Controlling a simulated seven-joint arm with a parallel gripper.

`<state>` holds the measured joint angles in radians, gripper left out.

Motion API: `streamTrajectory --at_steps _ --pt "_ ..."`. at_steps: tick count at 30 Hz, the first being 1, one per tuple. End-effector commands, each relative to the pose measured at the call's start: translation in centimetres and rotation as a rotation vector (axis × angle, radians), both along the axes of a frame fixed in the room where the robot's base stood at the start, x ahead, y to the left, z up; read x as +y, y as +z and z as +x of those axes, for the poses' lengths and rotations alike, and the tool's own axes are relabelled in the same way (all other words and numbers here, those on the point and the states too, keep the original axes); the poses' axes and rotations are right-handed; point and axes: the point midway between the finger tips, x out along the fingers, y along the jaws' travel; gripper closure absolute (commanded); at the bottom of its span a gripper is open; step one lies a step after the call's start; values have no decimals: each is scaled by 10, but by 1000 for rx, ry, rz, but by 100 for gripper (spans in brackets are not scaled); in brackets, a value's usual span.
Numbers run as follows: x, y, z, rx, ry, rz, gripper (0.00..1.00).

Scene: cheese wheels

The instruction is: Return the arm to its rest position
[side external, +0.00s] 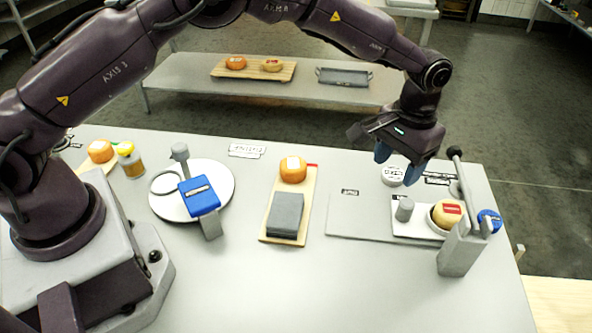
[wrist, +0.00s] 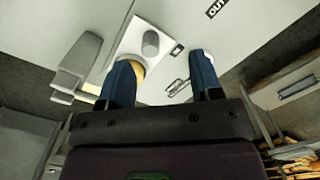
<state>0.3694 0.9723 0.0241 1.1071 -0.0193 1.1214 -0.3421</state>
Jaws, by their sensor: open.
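My gripper (side external: 398,163) hangs from my raised arm above the right end of the table, in the side external view. Its two blue fingers are apart, with nothing between them. In the wrist view the fingers of my gripper (wrist: 161,65) also stand apart and empty. An orange-yellow cheese wheel (side external: 447,213) with a red label sits on a white plate at the right, below and to the right of my gripper. In the wrist view it is mostly hidden behind the left finger.
A grey stand (side external: 461,250) with an upright lever is beside this cheese. A wooden board (side external: 272,228) holds another cheese (side external: 293,169) and a grey block (side external: 285,214). A white disc (side external: 223,177) with a blue-topped device (side external: 199,194) is left of it.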

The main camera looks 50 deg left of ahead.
Motion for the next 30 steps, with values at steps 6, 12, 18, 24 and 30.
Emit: streamTrajectory --at_steps 6,12,18,24,30 --pt "46 71 -45 -41 -68 -22 41" --pt "91 128 -106 -111 -106 -40 41" --pt "129 164 -176 -202 -116 -47 41" --pt "158 180 -244 -316 -95 -42 41" --pt "176 187 -290 -436 -42 -33 41"
